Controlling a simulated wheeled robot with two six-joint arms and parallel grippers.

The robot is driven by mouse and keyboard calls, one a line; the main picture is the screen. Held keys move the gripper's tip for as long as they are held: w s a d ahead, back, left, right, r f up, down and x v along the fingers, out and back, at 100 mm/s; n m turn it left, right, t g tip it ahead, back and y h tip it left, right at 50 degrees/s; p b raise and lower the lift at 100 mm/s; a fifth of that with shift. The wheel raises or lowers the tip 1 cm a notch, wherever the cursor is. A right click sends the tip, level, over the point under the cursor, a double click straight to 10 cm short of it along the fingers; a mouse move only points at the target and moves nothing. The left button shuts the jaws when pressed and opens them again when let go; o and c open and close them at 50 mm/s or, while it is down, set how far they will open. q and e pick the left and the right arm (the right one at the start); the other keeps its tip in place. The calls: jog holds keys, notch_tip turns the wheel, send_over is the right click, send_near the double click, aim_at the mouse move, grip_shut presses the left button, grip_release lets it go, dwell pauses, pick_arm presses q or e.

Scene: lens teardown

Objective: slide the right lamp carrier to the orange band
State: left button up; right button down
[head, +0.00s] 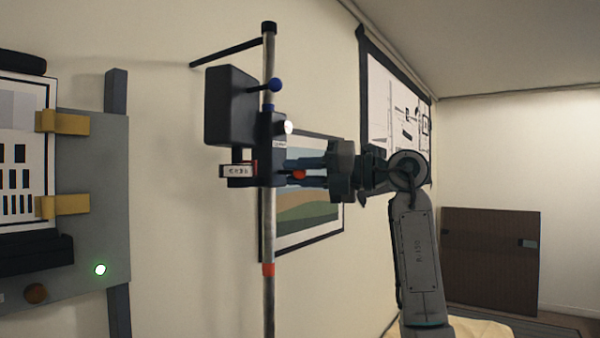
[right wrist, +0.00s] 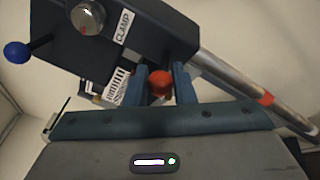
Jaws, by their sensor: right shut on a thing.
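The right lamp carrier (head: 270,150) is a dark block around an upright steel rod (head: 268,220), with a large dark box at its left. A silver clamp knob (head: 286,128) sits on its face; in the right wrist view the knob (right wrist: 88,18) is beside a CLAMP label. The orange band (head: 268,269) circles the rod well below the carrier, with bare rod between; it also shows in the right wrist view (right wrist: 266,99). My right gripper (head: 293,172) reaches in from the right and is shut on the carrier at its red knob (right wrist: 160,83). My left gripper is out of view.
A blue ball lever (head: 275,85) and blue band (head: 268,107) are at the carrier's top. A dark brace (head: 225,54) joins the rod top. A grey panel (head: 95,165) with yellow clips stands left. A landscape picture (head: 310,215) hangs behind the rod.

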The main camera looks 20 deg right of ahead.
pick_arm(q)
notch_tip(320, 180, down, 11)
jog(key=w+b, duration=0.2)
jog(key=b, duration=1)
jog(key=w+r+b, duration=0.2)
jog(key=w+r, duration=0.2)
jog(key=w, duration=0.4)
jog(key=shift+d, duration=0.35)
pick_arm(e)
notch_tip(320, 180, down, 32)
jog(key=shift+r, duration=0.15)
jog(key=c, duration=1.3)
grip_release()
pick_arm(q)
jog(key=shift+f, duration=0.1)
